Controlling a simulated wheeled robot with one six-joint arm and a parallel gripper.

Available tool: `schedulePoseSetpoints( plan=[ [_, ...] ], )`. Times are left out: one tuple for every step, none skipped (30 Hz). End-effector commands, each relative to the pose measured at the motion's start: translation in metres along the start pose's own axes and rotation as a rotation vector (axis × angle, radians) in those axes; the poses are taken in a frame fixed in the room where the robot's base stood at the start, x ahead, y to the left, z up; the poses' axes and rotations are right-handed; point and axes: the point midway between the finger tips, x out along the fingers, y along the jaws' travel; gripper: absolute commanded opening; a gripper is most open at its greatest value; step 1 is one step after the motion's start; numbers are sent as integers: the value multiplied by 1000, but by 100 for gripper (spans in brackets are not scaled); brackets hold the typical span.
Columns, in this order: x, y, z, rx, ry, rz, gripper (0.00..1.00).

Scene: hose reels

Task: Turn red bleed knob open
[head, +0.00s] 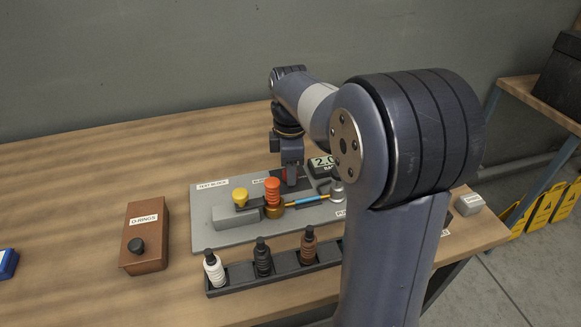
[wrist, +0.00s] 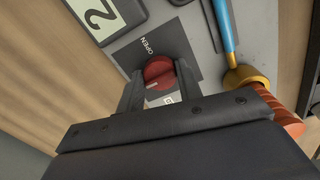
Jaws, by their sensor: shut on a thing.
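The red bleed knob (wrist: 159,72) sits on a dark plate (wrist: 150,48) marked OPEN in the wrist view. A pale pointer line on the knob points to the lower left of that view, away from the OPEN word. My gripper (wrist: 160,85) has one finger on each side of the knob and is shut on it. In the head view my gripper (head: 291,176) points down at the back of the grey test block board (head: 215,238). Only a bit of red shows there; my gripper hides most of the knob.
A display (head: 323,163) stands right of my gripper. An orange ribbed fitting (head: 272,190), a yellow knob (head: 240,195) and a blue hose (head: 298,202) are close by. An O-rings box (head: 146,225) is at left.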

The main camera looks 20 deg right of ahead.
Motion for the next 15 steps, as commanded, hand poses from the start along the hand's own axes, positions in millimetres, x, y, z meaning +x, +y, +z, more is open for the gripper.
schedulePoseSetpoints(
  plan=[
    [0, 0, 0, 0, 0, -1, 11],
    [0, 0, 0, 0, 0, -1, 11],
    [0, 0, 0, 1, 0, -1, 11],
    [0, 0, 0, 3, 0, -1, 11],
    [0, 0, 0, 6, 0, -1, 11],
    [-1, 0, 0, 11, 0, -1, 11],
    [-1, 0, 0, 16, 0, -1, 11],
    [-1, 0, 0, 23, 0, -1, 11],
    [-1, 0, 0, 35, 0, -1, 11],
    [-1, 0, 0, 46, 0, -1, 11],
    [-2, 0, 0, 58, 0, -1, 11],
    [-2, 0, 0, 78, 0, -1, 11],
    [-2, 0, 0, 93, 0, -2, 11],
    [-2, 0, 0, 112, 0, -2, 11],
    [-3, 0, 0, 139, 0, -2, 11]
  ],
)
